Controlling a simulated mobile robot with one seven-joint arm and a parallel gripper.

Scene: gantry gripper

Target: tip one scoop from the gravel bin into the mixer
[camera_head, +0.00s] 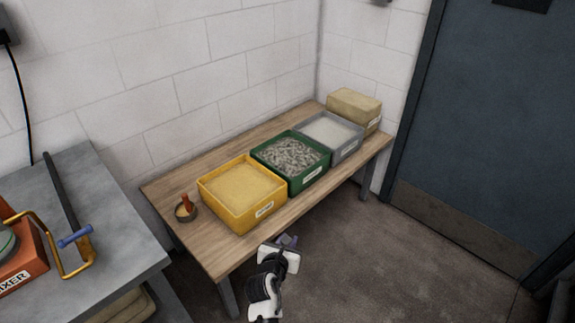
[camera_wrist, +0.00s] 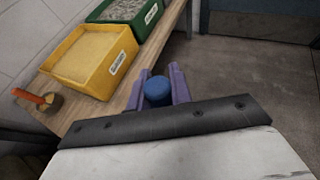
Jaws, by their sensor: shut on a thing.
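My gripper (camera_head: 288,241) is in front of the wooden bench, over the floor side. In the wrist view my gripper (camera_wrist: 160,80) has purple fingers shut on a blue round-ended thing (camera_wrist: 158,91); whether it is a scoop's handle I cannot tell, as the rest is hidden. The green bin (camera_head: 306,182) holds grey stones like gravel and stands mid-bench; it also shows in the wrist view (camera_wrist: 151,20). Its label is too small to read. The orange mixer (camera_head: 30,258), lettered "IXER" in the visible part, is cut off at the left edge on a grey table.
A yellow bin (camera_head: 240,217) of yellow grains and a grey bin (camera_head: 347,151) of pale powder flank the green one. A tan block (camera_head: 354,108) and a small pot (camera_head: 186,212) with an orange-red handle stand at the bench ends.

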